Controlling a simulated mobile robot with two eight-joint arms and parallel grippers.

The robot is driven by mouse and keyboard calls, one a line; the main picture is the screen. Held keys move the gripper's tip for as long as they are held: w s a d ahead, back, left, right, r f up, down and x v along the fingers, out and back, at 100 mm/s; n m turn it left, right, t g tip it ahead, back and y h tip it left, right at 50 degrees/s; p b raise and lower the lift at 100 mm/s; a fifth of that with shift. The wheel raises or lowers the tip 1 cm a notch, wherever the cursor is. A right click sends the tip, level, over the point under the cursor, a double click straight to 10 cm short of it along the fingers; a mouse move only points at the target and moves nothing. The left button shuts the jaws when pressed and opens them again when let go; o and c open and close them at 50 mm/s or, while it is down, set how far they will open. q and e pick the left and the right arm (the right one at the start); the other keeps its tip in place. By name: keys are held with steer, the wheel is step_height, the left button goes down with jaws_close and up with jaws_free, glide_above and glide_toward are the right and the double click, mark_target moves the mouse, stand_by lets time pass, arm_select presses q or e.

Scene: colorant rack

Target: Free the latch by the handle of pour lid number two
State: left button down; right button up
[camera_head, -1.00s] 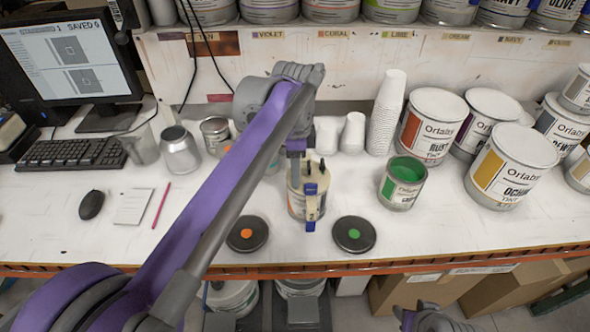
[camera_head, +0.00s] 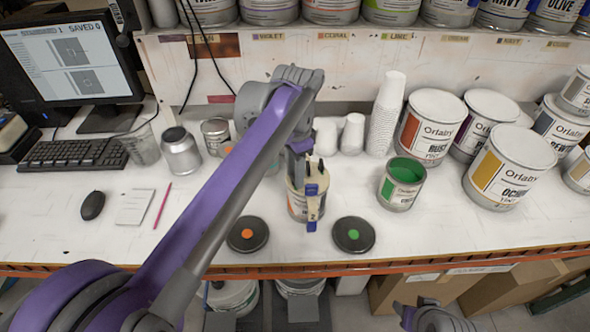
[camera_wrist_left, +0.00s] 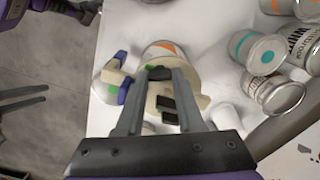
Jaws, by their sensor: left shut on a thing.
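A can with a cream pour lid (camera_head: 299,201) stands near the middle of the bench, with a blue and tan clip-like part (camera_head: 312,200) on its front. My left gripper (camera_head: 312,168) reaches down onto the lid from above. In the left wrist view, the cream lid (camera_wrist_left: 198,90) lies under the two grey fingers (camera_wrist_left: 160,75), with a black handle piece (camera_wrist_left: 158,73) between their tips. The fingers are shut on this piece.
Two dark discs, one with an orange dot (camera_head: 247,245) and one with a green dot (camera_head: 353,247), lie in front of the can. An open green paint can (camera_head: 402,190) stands to the right. Paper cups (camera_head: 386,115) stand behind. A mouse (camera_head: 92,205) and keyboard are left.

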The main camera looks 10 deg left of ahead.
arm_select(q)
steer(key=n, duration=0.5)
steer(key=shift+n, duration=0.3)
steer(key=n+p, duration=0.1)
steer(key=n, duration=0.4)
steer(key=shift+n, duration=0.4)
arm_select(e)
steer(key=shift+w+r, duration=0.35)
steer(key=shift+r, duration=0.4)
arm_select(q)
steer(key=c, duration=0.5)
jaws_free()
steer(key=shift+r, duration=0.1)
step_height(320, 180, up, 11)
steer(key=shift+f+p, duration=0.15)
steer(key=shift+p, duration=0.25)
arm_select(e)
steer(key=shift+w+r, duration=0.3)
steer(key=shift+r, duration=0.4)
